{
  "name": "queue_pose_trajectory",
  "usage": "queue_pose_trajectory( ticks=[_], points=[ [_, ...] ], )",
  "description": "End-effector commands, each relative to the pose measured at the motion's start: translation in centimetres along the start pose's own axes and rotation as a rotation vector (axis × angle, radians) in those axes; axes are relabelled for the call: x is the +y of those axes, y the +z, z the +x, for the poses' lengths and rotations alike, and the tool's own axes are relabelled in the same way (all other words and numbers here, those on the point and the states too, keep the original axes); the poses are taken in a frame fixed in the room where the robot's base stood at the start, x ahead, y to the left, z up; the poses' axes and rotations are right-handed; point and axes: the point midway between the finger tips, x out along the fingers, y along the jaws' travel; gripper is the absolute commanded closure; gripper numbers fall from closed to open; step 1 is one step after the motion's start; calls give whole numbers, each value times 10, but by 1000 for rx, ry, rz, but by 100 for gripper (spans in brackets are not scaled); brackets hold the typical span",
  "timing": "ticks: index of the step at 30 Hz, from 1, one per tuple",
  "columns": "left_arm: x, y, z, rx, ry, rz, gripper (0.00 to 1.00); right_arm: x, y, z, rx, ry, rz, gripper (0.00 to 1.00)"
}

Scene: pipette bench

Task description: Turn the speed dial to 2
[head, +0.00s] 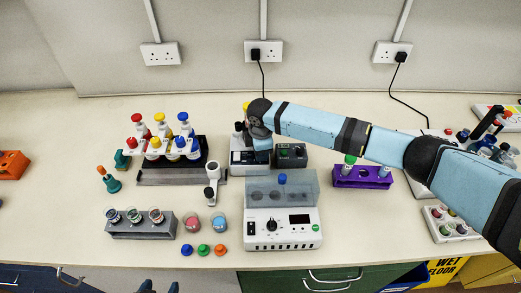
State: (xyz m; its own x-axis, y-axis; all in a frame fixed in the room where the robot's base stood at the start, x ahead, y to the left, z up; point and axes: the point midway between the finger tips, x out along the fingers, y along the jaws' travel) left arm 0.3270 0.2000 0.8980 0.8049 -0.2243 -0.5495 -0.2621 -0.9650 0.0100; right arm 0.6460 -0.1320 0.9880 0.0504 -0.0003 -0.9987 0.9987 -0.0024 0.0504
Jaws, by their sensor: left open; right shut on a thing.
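My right gripper (262,147) comes down over a small grey-and-white bench device (242,160) behind the white lidded machine. It is shut at the device's upper right, on what seems to be its speed dial; the hand hides the dial and its setting. The white machine (283,242) in front has its own black dial (272,226) and a dark display, with nothing touching them. Two blue tips at the bottom left edge look like my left gripper (159,288), open and empty, mostly out of frame.
A dark box (291,155) stands just right of my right gripper. A purple rack (362,177) is under my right arm. A rack of coloured-cap bottles (165,150) and a white stand (212,184) are to the left. Cups and coloured caps lie in front.

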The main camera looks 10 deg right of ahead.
Motion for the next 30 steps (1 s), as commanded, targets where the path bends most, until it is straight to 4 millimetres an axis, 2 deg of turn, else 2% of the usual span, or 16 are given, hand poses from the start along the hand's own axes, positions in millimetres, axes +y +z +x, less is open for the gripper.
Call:
queue_pose_trajectory(
  ticks=[2, 3, 6, 17, 23, 30],
  points=[
    [0, 0, 0, 0, 0, 0, 36, 0, -1, -1, 3, 2, 0, 92],
    [0, 0, 0, 0, 0, 0, 36, 0, -1, -1, 3, 2, 0, 64],
    [0, 0, 0, 0, 0, -1, 36, 0, -1, -1, 2, 2, 0, 43],
    [0, 1, 0, 0, 1, -1, 36, 1, 0, -6, 1, 1, 1, 43],
    [1, 5, 4, -1, 2, -2, 36, 1, -1, -38, 2, 4, 0, 43],
    [3, 12, 8, -3, 6, -3, 36, 1, -1, -94, 2, 5, 0, 43]
  ],
)
